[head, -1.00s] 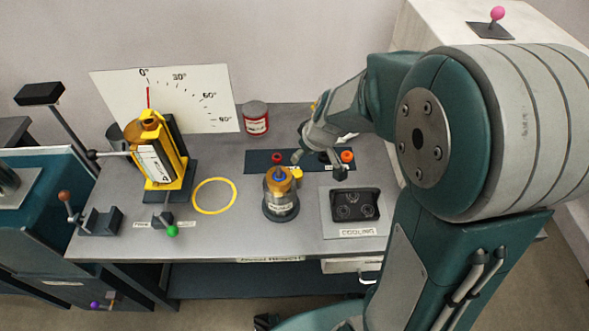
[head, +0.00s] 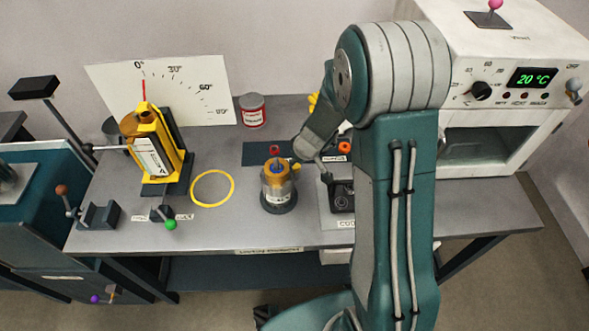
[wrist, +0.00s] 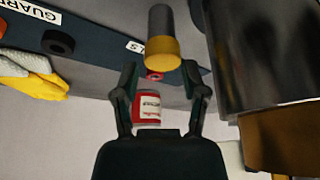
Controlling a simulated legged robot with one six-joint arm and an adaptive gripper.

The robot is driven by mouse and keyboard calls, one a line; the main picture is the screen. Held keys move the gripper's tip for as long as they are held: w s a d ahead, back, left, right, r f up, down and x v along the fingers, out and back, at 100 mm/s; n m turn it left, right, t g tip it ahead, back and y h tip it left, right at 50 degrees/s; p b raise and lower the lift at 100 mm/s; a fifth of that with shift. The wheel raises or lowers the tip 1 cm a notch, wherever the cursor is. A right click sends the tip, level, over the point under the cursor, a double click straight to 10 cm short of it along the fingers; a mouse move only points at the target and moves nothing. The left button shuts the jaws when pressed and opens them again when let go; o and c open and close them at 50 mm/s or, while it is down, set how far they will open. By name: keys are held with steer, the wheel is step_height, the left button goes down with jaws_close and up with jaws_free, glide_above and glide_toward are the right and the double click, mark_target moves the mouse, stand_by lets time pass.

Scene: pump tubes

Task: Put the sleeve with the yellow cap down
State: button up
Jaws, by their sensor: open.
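The sleeve, a grey cylinder with a yellow cap (wrist: 163,52), shows at the top middle of the wrist view, just past my fingertips. The wrist view is upside down, so the cap is at its upper end. My gripper (wrist: 162,78) is open, with nothing between its fingers and a gap to the sleeve.
A metal vessel with a brass-coloured top (head: 278,185) stands left of my gripper and fills the right of the wrist view. A red-and-white can (head: 252,110) stands at the back. A yellow ring (head: 212,188) lies left. An oven (head: 510,90) stands right.

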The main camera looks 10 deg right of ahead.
mark_target(295, 166)
steer(key=shift+s+x, duration=0.15)
steer(key=shift+x, duration=0.95)
steer(key=shift+s+x, duration=0.1)
steer(key=shift+x, duration=1.05)
jaws_close()
